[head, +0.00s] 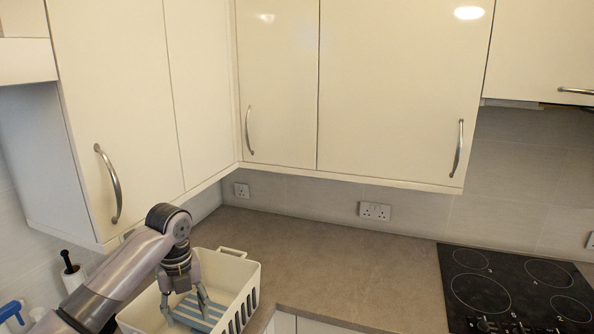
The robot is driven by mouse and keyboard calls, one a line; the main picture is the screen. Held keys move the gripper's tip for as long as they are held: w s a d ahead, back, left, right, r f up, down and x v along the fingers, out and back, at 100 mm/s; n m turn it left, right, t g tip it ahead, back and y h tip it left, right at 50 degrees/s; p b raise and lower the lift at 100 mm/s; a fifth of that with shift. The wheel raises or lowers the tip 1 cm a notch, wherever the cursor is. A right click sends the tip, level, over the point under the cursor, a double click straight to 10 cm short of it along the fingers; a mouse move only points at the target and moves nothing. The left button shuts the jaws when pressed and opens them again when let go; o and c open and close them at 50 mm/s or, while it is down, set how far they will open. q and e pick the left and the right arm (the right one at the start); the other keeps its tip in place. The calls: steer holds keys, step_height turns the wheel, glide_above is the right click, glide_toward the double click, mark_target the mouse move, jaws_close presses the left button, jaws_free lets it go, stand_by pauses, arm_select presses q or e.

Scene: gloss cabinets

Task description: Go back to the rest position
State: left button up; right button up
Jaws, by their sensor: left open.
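My left gripper (188,305) hangs pointing down inside a cream slotted basket (250,282) on the counter at the lower left. Its fingers are apart. My left arm comes in from the lower left and covers part of the basket's left side. My right gripper is out of view.
Cream wall cabinets (395,85) hang above the counter, with one close above my left arm. A black hob (515,285) lies at the right. The grey worktop (345,255) between basket and hob is clear. A paper roll holder (70,270) stands at the far left.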

arm_select(q)
steer(key=s+d+f+n+t+h, duration=0.1)
steer(key=s+d+f+n, duration=0.45)
steer(key=s+f, duration=0.3)
steer(key=s+d+f+n+t+h, duration=0.1)
steer(key=s+d+f+n, duration=0.45)
steer(key=s+f, duration=0.3)
steer(key=s+a+n+t+y, duration=0.1)
steer(key=s+a+n, duration=0.3)
steer(key=s+n, duration=0.45)
steer(key=s+a+n+t+y, duration=0.1)
steer(key=s+a+n, duration=0.2)
steer(key=s+n, duration=0.55)
step_height(320, 180, down, 36)
steer(key=s+g+b, duration=0.2)
steer(key=b, duration=0.6)
steer(key=s+a+f+b, duration=0.1)
steer(key=s+f+b, duration=0.2)
steer(key=s+f, duration=0.5)
steer(key=s+a+f+g+b, duration=0.1)
steer(key=s+a+f+b, duration=0.1)
steer(key=s+f, duration=0.6)
step_height(320, 180, down, 5)
steer(key=shift+s+a+r+m+b, duration=0.2)
steer(key=shift+m+b, duration=0.2)
steer(key=shift+b, duration=0.35)
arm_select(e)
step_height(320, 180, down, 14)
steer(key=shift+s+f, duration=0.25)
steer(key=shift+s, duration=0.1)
